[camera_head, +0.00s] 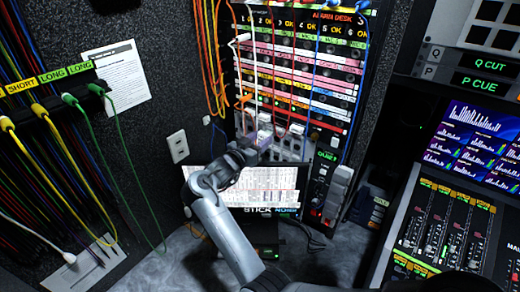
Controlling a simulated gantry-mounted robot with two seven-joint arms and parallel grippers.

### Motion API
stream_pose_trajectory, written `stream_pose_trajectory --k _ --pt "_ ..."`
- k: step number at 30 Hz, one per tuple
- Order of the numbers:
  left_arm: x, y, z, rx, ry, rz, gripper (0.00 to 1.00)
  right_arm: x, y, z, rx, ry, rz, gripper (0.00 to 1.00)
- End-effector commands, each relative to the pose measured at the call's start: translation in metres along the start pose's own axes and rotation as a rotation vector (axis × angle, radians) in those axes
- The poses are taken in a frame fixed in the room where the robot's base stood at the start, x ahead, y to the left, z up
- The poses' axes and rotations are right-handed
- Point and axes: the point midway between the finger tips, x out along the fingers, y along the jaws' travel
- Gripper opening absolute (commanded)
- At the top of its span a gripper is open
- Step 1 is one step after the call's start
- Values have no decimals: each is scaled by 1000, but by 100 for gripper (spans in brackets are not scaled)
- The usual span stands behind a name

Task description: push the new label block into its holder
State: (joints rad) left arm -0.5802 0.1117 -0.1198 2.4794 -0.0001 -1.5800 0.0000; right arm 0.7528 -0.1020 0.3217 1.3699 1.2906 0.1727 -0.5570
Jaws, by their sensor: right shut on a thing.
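My right gripper (254,143) reaches in from the bottom centre and is at the lower left of the tall patch rack (303,88). It is shut on a small pale lavender block (265,138), which I take to be the label block. The block is close to the rack's pale lower row (292,147). Whether it touches the rack or sits in a holder I cannot tell at this size. The holder itself is not clearly distinguishable, and my wrist hides part of that area. My left gripper is not in view.
Orange, white and blue cables hang across the rack front near my gripper. A lit screen (282,187) stands just below my wrist. A wall outlet (177,146) and a paper sheet (117,74) are on the left wall. A mixing console (445,235) fills the right side.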

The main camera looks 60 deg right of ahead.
Motion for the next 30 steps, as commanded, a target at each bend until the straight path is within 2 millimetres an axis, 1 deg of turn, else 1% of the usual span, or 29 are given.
stream_pose_trajectory --k 12,19,30 --pt "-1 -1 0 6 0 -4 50 0 0 -1 0 0 2 0" --pt "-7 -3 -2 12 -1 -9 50 -2 0 -2 -1 -6 0 0" --pt "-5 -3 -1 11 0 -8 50 24 0 0 0 -3 2 0"
